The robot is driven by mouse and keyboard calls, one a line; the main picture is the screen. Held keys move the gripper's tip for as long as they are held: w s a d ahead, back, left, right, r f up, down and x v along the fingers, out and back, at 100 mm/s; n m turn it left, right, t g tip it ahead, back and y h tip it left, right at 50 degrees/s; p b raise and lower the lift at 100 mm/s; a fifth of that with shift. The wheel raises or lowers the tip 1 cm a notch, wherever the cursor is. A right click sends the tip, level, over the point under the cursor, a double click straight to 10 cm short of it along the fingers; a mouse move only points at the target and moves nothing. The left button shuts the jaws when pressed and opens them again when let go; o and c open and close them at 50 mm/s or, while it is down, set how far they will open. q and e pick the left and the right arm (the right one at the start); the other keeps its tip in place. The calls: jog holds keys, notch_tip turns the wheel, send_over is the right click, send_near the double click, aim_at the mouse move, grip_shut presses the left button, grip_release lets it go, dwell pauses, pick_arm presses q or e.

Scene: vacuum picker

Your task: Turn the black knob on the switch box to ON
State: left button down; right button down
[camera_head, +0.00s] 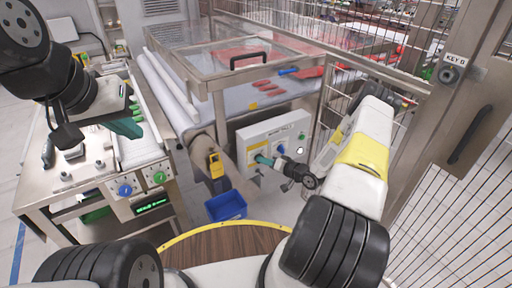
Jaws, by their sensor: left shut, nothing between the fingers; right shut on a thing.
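The light grey switch box (272,131) is mounted low in front of the glass-covered machine. My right gripper (261,159) reaches its front from the right, its teal fingers shut on the black knob at the box's left part. The fingers hide the knob, so which way it points cannot be seen. My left gripper (128,128) is shut and empty, held above the metal bench at the left, far from the box.
A yellow device (215,164) hangs left of the box, above a blue bin (226,206). A wire-mesh fence and a metal post (423,120) stand close to my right arm. The conveyor machine (205,88) rises behind the box.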

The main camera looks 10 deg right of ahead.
jog(key=shift+w, duration=0.1)
jog(key=c, duration=1.4)
grip_release()
jog(key=v, duration=0.8)
jog(key=shift+w, duration=0.1)
